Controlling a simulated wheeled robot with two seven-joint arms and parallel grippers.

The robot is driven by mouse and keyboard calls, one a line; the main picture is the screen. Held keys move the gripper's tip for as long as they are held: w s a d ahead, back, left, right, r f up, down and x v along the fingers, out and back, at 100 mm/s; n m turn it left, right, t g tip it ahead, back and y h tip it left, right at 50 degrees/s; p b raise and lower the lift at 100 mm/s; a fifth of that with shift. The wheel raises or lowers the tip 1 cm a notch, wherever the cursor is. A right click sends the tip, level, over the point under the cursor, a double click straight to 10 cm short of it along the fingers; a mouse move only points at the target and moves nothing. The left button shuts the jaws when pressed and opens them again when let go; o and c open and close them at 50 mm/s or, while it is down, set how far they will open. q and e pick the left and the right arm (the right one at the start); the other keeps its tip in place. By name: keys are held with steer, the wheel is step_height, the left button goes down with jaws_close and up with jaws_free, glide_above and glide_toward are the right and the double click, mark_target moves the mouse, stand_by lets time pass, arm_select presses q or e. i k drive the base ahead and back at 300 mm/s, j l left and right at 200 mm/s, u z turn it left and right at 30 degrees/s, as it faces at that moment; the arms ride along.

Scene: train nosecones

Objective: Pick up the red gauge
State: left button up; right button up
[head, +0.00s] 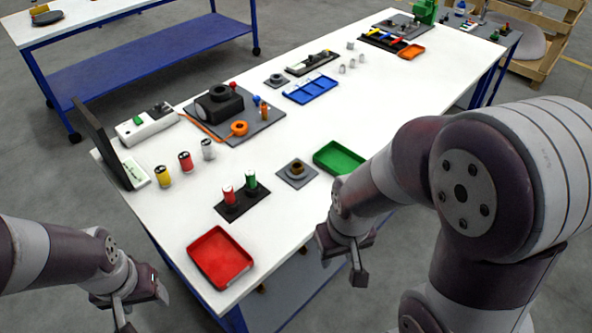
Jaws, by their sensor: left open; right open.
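A red-topped cylinder (228,196), which looks like the red gauge, stands upright in a black stand (236,208) near the table's front edge. A similar green-topped cylinder (251,182) stands beside it in the same stand. A separate red-and-white cylinder (186,162) stands further back, between a yellow one and a white one. My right gripper (344,260) is open and empty, off the table's front edge, right of the stand. My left gripper (136,304) is open and empty, low at the left, in front of the table. Neither touches the cylinders.
A red tray (220,257) lies at the front corner, and a green tray (339,158) lies right of a small square fixture (297,173). A dark upright screen (101,144) stands at the left edge. White table (172,212) is bare around the stand.

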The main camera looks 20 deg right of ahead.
mark_target(228, 192)
steer(key=u, duration=0.95)
steer(key=i+j+u, duration=0.15)
steer(key=j+u, duration=0.15)
steer(key=j, duration=0.15)
steer(key=i+j+u, duration=0.2)
steer(key=j+u, duration=0.15)
steer(key=i+j+u, duration=0.3)
steer(key=i+z, duration=0.2)
steer(key=z, duration=0.25)
steer(key=i+j+z, duration=0.1)
steer(key=z, duration=0.4)
steer(key=i+j+z, duration=0.2)
steer(key=z, duration=0.25)
steer(key=i+l+z, duration=0.1)
steer(key=z, duration=0.35)
steer(key=i+z, duration=0.2)
steer(key=z, duration=0.2)
steer(key=i+z, duration=0.15)
steer(key=z, duration=0.3)
steer(key=i+j+z, duration=0.1)
steer(key=z, duration=0.35)
steer(key=i+j+z, duration=0.1)
steer(key=z, duration=0.3)
steer(key=i+j+z, duration=0.2)
steer(key=z, duration=0.25)
steer(key=j+z, duration=0.2)
steer(key=z, duration=0.25)
steer(key=i, duration=0.05)
